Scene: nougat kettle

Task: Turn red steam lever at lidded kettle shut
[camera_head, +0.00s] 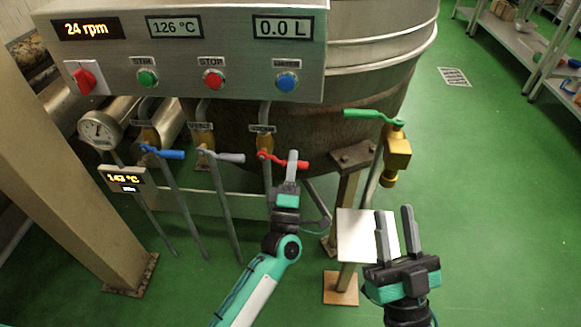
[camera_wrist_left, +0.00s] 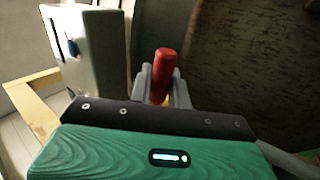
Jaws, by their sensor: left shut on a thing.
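The red lever (camera_head: 274,158) sits on a brass valve on the rightmost of three vertical pipes under the control panel. Its handle points right, roughly crosswise to the pipe. My left gripper (camera_head: 291,168) is shut on the red lever near its outer end. In the left wrist view the red handle (camera_wrist_left: 163,70) stands up between the grey fingers (camera_wrist_left: 162,90). The kettle (camera_head: 370,60) is a large steel vessel behind the panel; its lid is out of view. My right gripper (camera_head: 395,225) is open and empty at the lower right, apart from everything.
A blue lever (camera_head: 165,153) and a grey lever (camera_head: 225,156) are left of the red one. A green lever (camera_head: 368,113) on a brass valve is to the right. The control panel (camera_head: 190,45) overhangs the levers. Green floor (camera_head: 480,180) is clear at right.

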